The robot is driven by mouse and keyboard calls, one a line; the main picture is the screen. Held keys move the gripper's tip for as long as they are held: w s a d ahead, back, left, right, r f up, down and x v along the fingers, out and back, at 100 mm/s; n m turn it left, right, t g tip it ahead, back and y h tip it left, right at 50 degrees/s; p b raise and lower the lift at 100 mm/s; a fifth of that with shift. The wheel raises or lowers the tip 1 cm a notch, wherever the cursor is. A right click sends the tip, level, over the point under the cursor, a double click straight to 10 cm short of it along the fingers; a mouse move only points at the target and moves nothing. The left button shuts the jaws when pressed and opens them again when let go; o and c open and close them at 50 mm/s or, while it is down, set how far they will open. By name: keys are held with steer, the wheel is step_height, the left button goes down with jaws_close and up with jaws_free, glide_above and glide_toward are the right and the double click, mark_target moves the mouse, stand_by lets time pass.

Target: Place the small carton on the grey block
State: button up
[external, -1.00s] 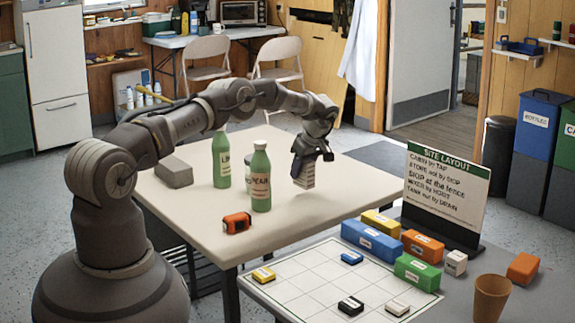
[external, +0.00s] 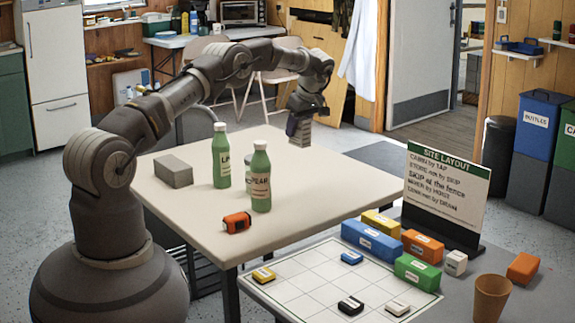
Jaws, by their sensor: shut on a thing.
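The jaws cover the carton's upper part. The grey block (external: 174,171) lies on the table's left side, well to the left of my gripper, with a bare top.
Two green bottles (external: 221,156) (external: 260,177) stand mid-table between the block and the carton, with a pale container (external: 251,168) partly hidden behind the nearer one. An orange device (external: 237,222) lies near the front edge. The table's right side is clear.

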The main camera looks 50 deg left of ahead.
steer(key=s+a, duration=1.4)
steer(key=s, duration=0.1)
steer(key=s+a+p, duration=0.1)
steer(key=s+a, duration=0.2)
steer(key=s, duration=1.5)
steer(key=b, duration=0.3)
glide_above(180, 167)
step_height(180, 167, down, 7)
steer(key=shift+d+r, duration=0.15)
step_height(180, 167, down, 4)
steer(key=shift+r+b, duration=0.15)
steer(key=shift+b, duration=0.6)
steer(key=shift+r, duration=0.15)
steer(key=o, duration=1)
steer(key=shift+o, duration=0.2)
